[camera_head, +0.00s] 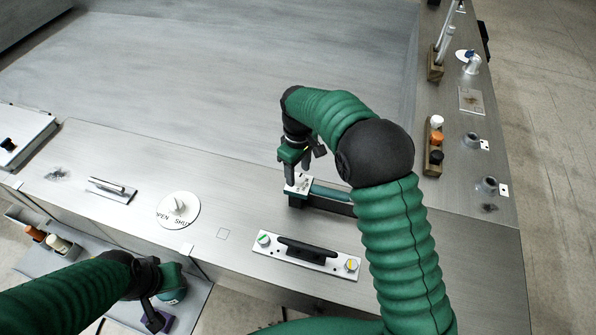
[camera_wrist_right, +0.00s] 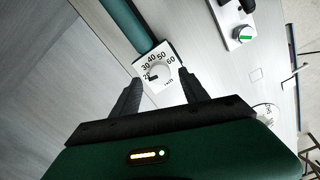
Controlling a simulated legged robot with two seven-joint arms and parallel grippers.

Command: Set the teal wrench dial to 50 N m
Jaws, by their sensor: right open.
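The teal wrench (camera_head: 331,194) lies in a dark holder on the metal deck, and its white dial plate (camera_head: 303,190) is at its left end. In the right wrist view the dial plate (camera_wrist_right: 174,87) shows 20, 30, 40, 50 and 60 around a small round knob (camera_wrist_right: 161,72). A dark mark at the knob seems to lie near the 20 side; the exact reading is too small to tell. My right gripper (camera_head: 297,180) is just above the dial, also seen in the right wrist view (camera_wrist_right: 162,90); its fingers are open, apart on either side. My left gripper (camera_head: 155,318) is low at left, its jaws unclear.
A plate with a black handle (camera_head: 305,251) and coloured knobs lies in front of the wrench. A round OPEN/SHUT dial (camera_head: 178,211) is to the left. A wooden block with coloured caps (camera_head: 434,146) stands at right. Deck between is clear.

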